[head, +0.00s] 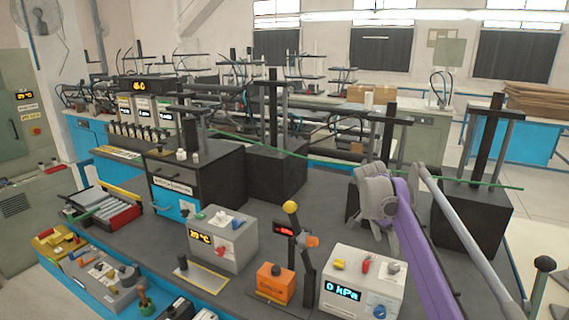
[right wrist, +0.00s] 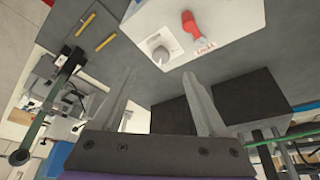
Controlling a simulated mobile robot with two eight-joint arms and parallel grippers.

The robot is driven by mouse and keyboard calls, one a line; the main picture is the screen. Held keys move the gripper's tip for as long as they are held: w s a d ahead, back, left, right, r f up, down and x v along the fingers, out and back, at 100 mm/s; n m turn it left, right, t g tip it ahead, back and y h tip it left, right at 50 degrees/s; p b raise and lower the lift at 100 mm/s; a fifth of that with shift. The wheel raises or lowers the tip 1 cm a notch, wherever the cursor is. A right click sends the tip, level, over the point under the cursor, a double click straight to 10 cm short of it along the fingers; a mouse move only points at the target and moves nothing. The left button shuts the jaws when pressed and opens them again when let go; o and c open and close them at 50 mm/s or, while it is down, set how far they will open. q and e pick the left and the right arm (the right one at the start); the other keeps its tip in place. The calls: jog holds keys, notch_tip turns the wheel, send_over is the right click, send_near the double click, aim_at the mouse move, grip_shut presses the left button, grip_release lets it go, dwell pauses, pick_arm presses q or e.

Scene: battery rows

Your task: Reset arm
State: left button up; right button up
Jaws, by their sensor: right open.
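My right gripper (head: 376,196) is at the end of a purple arm that comes in from the lower right in the head view. It hangs above the right part of the dark bench, behind the white box with the "0 kPa" display (head: 362,284). In the right wrist view the two grey fingers of this gripper (right wrist: 160,84) stand wide apart with nothing between them. A white box with a red switch and a knob (right wrist: 205,30) lies beyond the fingertips, apart from them. My left gripper is not in view.
The bench also carries a grey box with a temperature display (head: 222,243), an orange box (head: 275,284) and a red-and-grey tray (head: 107,215). Tall black stands (head: 480,215) rise behind the gripper. A thin green rod (head: 450,178) crosses the view near it. Bare bench shows at centre.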

jog(key=s+a+f+n+t+y, duration=0.1)
jog(key=s+a+n, duration=0.35)
jog(key=s, duration=0.35)
jog(key=s+a+f+n+t+y, duration=0.15)
jog(key=s+a+n, duration=0.3)
jog(key=s, duration=0.45)
jog(key=s+a+f+n+t+y, duration=0.1)
jog(key=s+a+f+n, duration=0.1)
jog(key=s+f, duration=0.4)
jog(key=s+a+f+n+t, duration=0.1)
jog(key=s+a+f+n, duration=0.2)
jog(key=s+f, duration=0.3)
jog(key=s+a, duration=0.1)
jog(key=s, duration=0.2)
jog(key=shift+f+n+y, duration=0.3)
jog(key=shift+f+y, duration=0.05)
